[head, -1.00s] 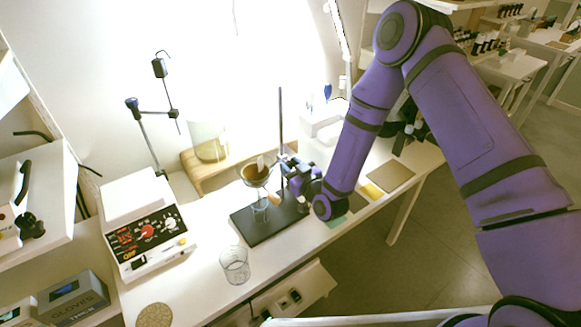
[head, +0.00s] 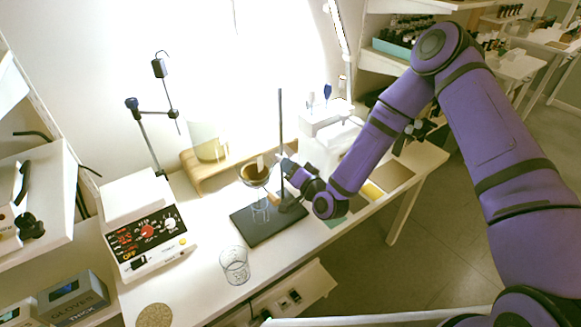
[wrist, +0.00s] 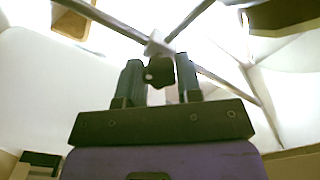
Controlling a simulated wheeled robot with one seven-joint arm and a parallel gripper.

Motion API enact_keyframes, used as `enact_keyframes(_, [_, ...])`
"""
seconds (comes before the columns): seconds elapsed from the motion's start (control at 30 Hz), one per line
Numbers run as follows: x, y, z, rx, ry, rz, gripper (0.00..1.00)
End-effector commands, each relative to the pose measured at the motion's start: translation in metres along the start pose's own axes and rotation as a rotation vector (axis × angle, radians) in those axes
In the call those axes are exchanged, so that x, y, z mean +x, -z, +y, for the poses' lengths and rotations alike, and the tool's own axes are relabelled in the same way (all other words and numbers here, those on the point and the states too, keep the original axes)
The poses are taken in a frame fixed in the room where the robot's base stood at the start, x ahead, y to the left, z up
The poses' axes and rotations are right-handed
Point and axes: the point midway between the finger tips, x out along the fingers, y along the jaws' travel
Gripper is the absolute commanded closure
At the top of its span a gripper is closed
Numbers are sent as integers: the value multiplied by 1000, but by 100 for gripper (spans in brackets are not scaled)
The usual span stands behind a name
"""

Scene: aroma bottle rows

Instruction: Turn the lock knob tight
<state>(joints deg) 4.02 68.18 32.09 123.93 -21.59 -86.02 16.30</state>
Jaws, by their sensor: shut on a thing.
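The lock knob (wrist: 159,72) is a dark lobed knob on a clamp where two rods cross in the wrist view. My gripper (wrist: 160,75) has its two dark fingers on either side of the knob and is shut on it. In the head view my gripper (head: 287,168) is at the upright rod (head: 281,125) of a stand with a dark base plate (head: 262,227). The knob is hidden there. A funnel with a brown filter (head: 254,173) sits at the stand, above a glass vessel (head: 261,207).
A hot plate (head: 150,240) with red markings stands at left. An empty glass beaker (head: 234,265) stands near the front edge, with a round cork mat (head: 154,315) nearby. A wooden stand (head: 203,172) is behind. A tan mat (head: 393,177) lies at right.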

Motion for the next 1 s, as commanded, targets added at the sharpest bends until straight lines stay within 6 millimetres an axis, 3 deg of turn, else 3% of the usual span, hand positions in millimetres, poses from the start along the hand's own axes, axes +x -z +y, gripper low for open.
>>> enact_keyframes(0.3, [0,0,0,119,-1,1,91])
enact_keyframes(0.83, [0,0,0,143,0,0,91])
enact_keyframes(0.87, [0,0,0,143,0,0,65])
enact_keyframes(0.97, [0,0,0,143,0,0,42])
enact_keyframes(1.0, [0,0,0,142,0,0,42])
